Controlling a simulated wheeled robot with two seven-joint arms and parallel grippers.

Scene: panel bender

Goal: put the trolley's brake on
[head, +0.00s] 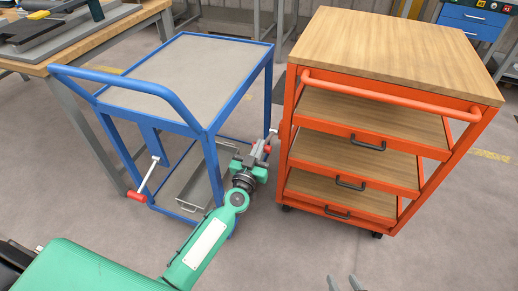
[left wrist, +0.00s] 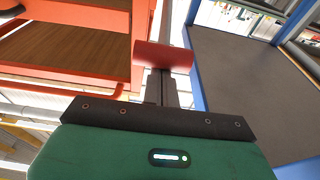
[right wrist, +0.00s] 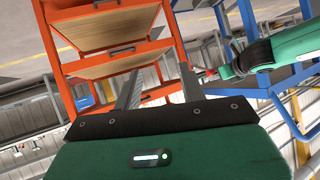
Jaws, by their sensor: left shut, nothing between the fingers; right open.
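The blue trolley (head: 147,116) with a grey deck stands left of centre in the head view. A lever with a red end (head: 137,197) hangs at its front left leg. My left gripper (head: 264,150) is shut and empty, between the trolley's right side and the orange cart. A red pad (left wrist: 163,57) lies just beyond its fingers in the left wrist view; a red part (head: 267,149) shows by the fingertips in the head view. I cannot tell whether they touch. My right gripper (head: 341,283) is open and empty, low in the head view.
An orange cart (head: 396,91) with wooden shelves and black handles stands close to the trolley's right. A workbench (head: 122,28) is at the upper left. A grey tray (head: 207,176) sits on the trolley's lower level.

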